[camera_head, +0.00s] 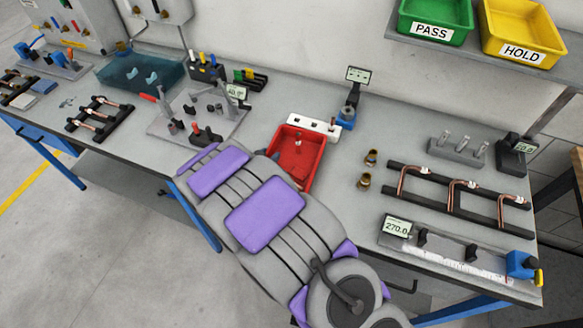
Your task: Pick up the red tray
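The red tray (309,138) lies on the grey workbench (345,170) near the middle of the picture. It is a shallow, open tray, and a small light-coloured item lies inside it. My grey and purple arm crosses the lower middle and hides the tray's near left part. My gripper cannot be made out; the arm's far end lies close to the tray's near left side. I cannot tell whether any part of me touches the tray.
A white strip (314,126) and a blue device (347,115) stand just behind the tray. Brass fittings (371,158) and a black rack with copper tubes (455,194) are to its right. A grey fixture plate (198,115) is to its left. Green (433,27) and yellow (522,33) bins sit on a shelf above.

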